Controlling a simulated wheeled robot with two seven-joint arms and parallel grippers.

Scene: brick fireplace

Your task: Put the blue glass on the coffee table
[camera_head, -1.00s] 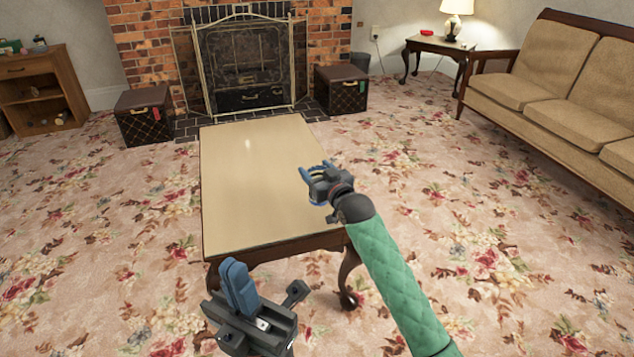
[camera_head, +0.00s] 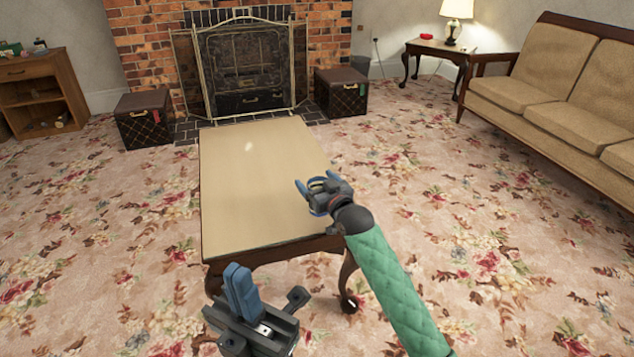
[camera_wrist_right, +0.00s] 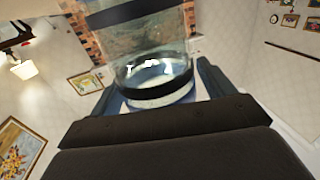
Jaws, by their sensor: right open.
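The coffee table (camera_head: 255,195) has a pale tan top and dark wooden legs, and stands in the middle of the head view. My right gripper (camera_head: 312,197) is open at the table's right edge. In the right wrist view a see-through glass (camera_wrist_right: 155,45) with dark bands lies between its two spread fingers. In the head view only a small blue ring (camera_head: 319,184) shows between the fingers, probably part of this glass. Whether the glass rests on the tabletop is hard to tell. My left gripper (camera_head: 240,290) is low in front of the table, its blue fingers together and empty.
A brick fireplace with a screen (camera_head: 245,70) stands behind the table, with dark trunks (camera_head: 145,120) (camera_head: 341,92) on both sides. A sofa (camera_head: 560,80) and a side table (camera_head: 440,45) with a lamp are at right. The tabletop left of the gripper is clear.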

